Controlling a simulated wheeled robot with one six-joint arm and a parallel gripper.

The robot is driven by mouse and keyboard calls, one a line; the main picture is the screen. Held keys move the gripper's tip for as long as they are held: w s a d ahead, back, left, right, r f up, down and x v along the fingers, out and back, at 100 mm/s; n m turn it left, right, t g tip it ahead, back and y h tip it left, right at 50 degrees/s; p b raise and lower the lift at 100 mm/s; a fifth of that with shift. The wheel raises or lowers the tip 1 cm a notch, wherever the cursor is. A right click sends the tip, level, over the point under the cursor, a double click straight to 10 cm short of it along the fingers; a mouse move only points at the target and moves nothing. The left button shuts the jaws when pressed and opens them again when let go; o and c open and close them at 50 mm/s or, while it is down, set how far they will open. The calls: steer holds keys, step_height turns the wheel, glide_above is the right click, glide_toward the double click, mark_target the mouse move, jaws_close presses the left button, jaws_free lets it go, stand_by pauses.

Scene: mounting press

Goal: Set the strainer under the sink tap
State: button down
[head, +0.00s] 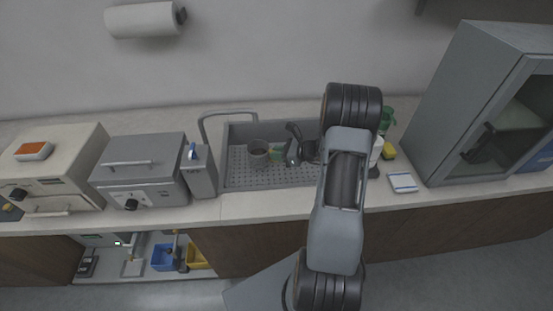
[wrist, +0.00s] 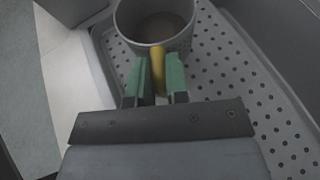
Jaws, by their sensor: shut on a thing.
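The strainer (head: 257,157) is a round grey cup with a brownish inside and a yellow handle. It also shows at the top of the wrist view (wrist: 155,42). My gripper (head: 277,153) has green fingertips, and in the wrist view (wrist: 157,78) they are shut on the yellow handle. The strainer is upright over the left-middle part of the sink (head: 237,180). I cannot tell whether it touches the perforated floor. The tap (head: 228,112) is a grey bent pipe at the sink's back left, to the left of the strainer. My arm hides the sink's right end.
A grey box with a blue-topped part (head: 203,175) stands left of the sink, beside a grey press (head: 145,170). Right of the sink are a green bottle (head: 386,118), a yellow item (head: 389,150), a white pad (head: 403,183) and a grey cabinet (head: 450,100).

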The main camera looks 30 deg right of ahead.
steer(key=shift+w+f+p, duration=0.2)
steer(key=shift+f, duration=0.4)
steer(key=shift+w+f+p, duration=0.15)
steer(key=shift+f+p, duration=0.05)
steer(key=shift+f, duration=1.1)
steer(key=shift+f, duration=0.2)
steer(key=c, duration=1.1)
jaws_free()
steer(key=shift+r, duration=0.1)
